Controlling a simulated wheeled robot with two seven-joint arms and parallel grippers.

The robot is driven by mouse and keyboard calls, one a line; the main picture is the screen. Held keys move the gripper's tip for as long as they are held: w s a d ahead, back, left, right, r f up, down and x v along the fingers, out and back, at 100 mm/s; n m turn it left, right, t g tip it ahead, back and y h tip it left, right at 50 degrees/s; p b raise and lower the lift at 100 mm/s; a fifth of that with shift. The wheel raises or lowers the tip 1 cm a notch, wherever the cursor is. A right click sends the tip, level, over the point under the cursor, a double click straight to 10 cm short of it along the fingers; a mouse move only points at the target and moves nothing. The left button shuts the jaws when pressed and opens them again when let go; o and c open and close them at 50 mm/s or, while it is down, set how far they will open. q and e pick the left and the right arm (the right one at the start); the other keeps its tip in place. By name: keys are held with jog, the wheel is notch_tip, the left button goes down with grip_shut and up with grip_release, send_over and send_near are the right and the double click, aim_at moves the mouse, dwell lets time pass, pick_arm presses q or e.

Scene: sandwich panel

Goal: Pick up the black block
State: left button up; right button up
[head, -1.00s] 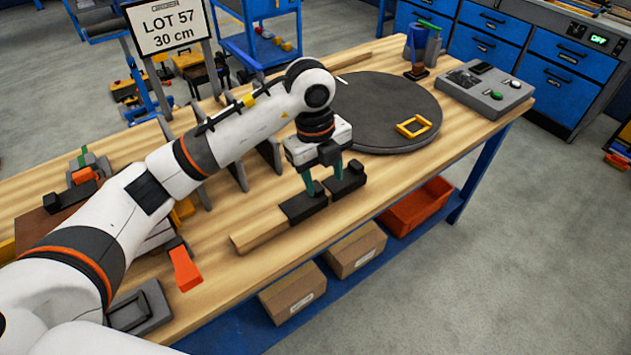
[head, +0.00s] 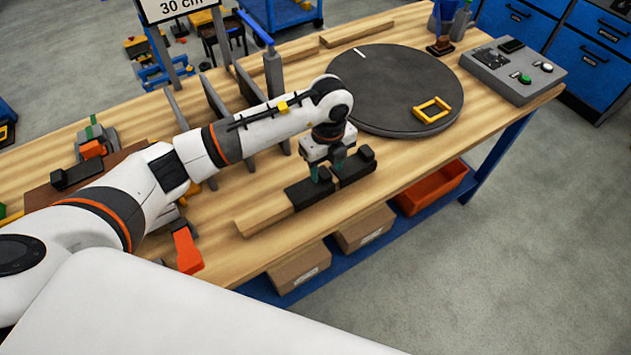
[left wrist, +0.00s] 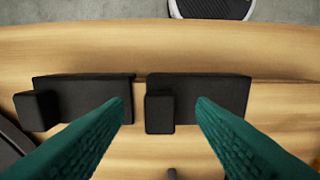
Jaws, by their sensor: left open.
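Two black blocks lie end to end on the wooden workbench, each a flat bar with a raised knob at one end. In the head view, the left black block (head: 302,196) touches or nearly touches a wooden strip, and the right black block (head: 357,167) lies beyond a small gap. The left wrist view shows both, reversed: the left one (left wrist: 215,94) and the right one (left wrist: 85,97). My left gripper (head: 327,173) is open and empty, pointing down above them. In the wrist view its teal fingers (left wrist: 160,104) appear on either side of the left block's knob. My right gripper is out of view.
The wooden strip (head: 264,213) lies left of the blocks. A dark turntable (head: 378,78) with a yellow frame (head: 431,109) is behind. A control box (head: 515,68) stands back right, and grey upright dividers (head: 221,107) stand behind the arm.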

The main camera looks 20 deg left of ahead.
pick_arm(q)
jog(key=shift+f, duration=1.1)
jog(key=c, duration=0.9)
jog(key=shift+c, duration=1)
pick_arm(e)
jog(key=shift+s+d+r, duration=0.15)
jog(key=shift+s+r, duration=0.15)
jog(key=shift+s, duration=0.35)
